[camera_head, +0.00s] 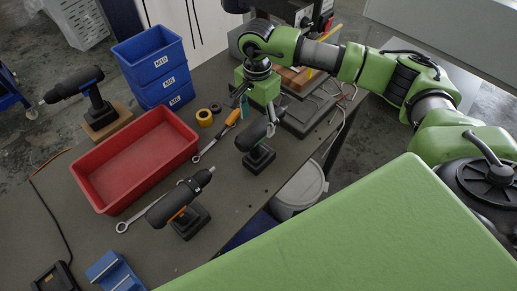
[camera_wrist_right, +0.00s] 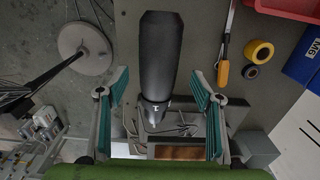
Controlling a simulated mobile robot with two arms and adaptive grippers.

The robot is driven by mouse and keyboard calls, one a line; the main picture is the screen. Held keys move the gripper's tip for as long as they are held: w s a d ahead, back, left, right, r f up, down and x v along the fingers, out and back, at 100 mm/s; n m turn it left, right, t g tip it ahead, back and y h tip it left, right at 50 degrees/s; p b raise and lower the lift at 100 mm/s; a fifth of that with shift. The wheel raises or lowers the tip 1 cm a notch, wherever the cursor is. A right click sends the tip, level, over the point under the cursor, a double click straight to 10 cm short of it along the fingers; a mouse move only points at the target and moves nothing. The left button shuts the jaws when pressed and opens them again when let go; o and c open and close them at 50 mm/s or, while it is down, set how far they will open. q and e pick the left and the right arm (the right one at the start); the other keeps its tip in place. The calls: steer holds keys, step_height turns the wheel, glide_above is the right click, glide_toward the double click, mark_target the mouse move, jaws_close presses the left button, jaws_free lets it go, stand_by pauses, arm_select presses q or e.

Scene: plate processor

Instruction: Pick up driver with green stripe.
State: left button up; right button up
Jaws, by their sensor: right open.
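A dark cordless driver (camera_head: 252,137) stands upright on its battery base on the bench, just below my right gripper (camera_head: 259,108). Its stripe colour is hard to make out, as a finger partly covers it. In the right wrist view my right gripper (camera_wrist_right: 158,80) is open, with teal pads on both sides of the dark driver body (camera_wrist_right: 160,50). There is a gap on each side and nothing is gripped. Another driver with an orange stripe (camera_head: 170,203) stands nearer the front. A third with a blue stripe (camera_head: 75,86) stands at the left. My left gripper is not in view.
An orange-handled tool (camera_head: 232,118), tape rolls (camera_head: 205,118) and a wrench (camera_head: 135,218) lie nearby. A white bucket (camera_head: 300,188) stands beyond the bench edge.

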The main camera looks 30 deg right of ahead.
steer(key=shift+s+f+p, duration=0.15)
steer(key=shift+f+p, duration=0.7)
steer(key=shift+f, duration=0.05)
step_height(320, 180, down, 2)
steer(key=shift+d+f+p, duration=0.15)
steer(key=shift+p, duration=0.15)
steer(key=shift+f, duration=0.25)
steer(key=c, duration=1.6)
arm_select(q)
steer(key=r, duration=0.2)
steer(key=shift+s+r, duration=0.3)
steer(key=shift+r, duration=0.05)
arm_select(e)
steer(key=shift+w+r, duration=0.15)
steer(key=shift+w, duration=0.1)
jaws_close()
